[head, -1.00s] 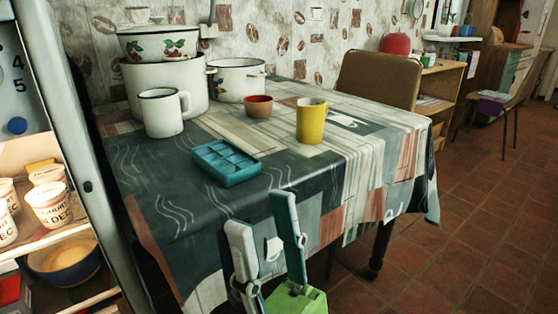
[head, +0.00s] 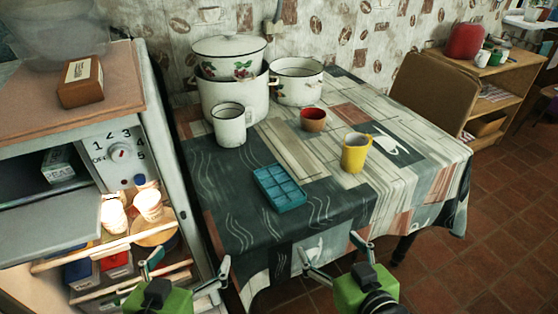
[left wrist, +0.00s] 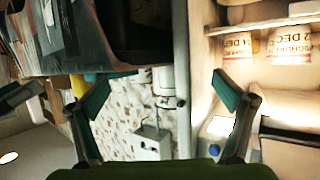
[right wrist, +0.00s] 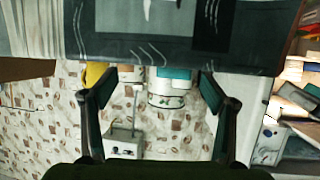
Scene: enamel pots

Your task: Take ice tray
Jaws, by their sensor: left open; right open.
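The blue-teal ice tray (head: 279,188) lies flat on the patterned tablecloth near the table's front left part. Its compartments face up. A teal shape in the right wrist view (right wrist: 174,73) looks like its edge. My right gripper (head: 330,246) is open and empty in front of the table, nearer to me than the tray and to its right. My left gripper (head: 187,268) is open and empty in front of the fridge and the table's left corner. Both are apart from the tray.
The open fridge (head: 112,165) with lit shelves and cups stands at left, close to my left gripper. The cloth in front of the tray is clear.

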